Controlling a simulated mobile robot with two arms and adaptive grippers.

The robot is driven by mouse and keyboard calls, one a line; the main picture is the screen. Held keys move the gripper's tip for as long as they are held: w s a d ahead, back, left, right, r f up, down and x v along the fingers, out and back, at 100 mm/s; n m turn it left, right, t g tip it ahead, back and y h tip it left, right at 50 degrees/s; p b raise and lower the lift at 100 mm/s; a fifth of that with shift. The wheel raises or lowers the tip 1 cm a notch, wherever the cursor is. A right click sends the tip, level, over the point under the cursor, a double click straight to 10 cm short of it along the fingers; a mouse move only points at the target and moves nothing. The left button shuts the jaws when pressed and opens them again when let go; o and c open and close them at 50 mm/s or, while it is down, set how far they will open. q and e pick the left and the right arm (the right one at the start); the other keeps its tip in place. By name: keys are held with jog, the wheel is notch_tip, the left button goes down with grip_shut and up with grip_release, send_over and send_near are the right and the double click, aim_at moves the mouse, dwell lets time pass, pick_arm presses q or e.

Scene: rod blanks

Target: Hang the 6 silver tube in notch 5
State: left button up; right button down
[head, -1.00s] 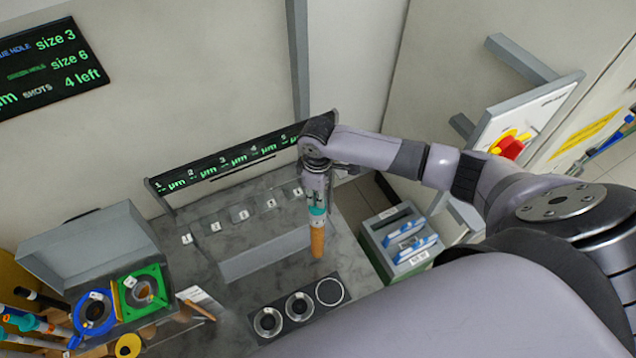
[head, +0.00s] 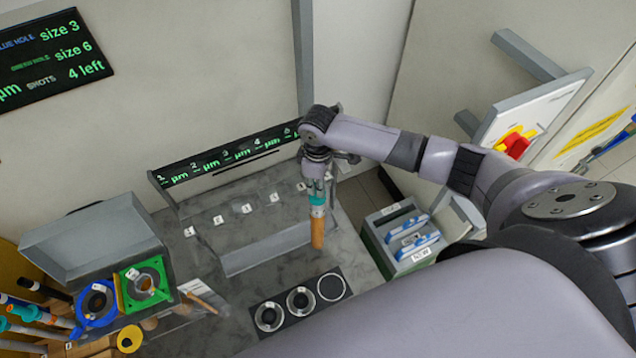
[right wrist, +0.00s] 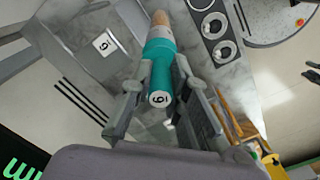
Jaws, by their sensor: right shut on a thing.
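My right gripper (head: 316,182) is shut on a tube (head: 317,228) with a teal collar and an orange-tan lower end. It hangs roughly upright above the grey bench, near the right end of the notched rack (head: 268,248). In the right wrist view the gripper (right wrist: 160,92) closes around the teal part of the tube (right wrist: 160,70), whose end face shows a 6. The tag for notch 5 (head: 301,187) is just left of the gripper in the head view. The notch there is partly hidden. My left gripper is out of view.
A black display strip (head: 225,155) runs behind the rack. A plate with three round holes (head: 300,301) lies in front. A green-grey bin (head: 405,262) with blue items stands right. Blue (head: 97,303) and green (head: 144,284) ringed holes are at left, near several rods.

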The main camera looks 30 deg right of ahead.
jog(key=shift+w, duration=0.15)
jog(key=w+b, duration=0.3)
jog(key=w, duration=0.4)
jog(key=shift+d, duration=0.2)
dwell(1.0)
jog(key=shift+f, duration=0.4)
dwell(1.8)
jog(key=c, duration=1.5)
grip_release()
jog(key=shift+o, duration=0.2)
jog(key=shift+r, duration=0.1)
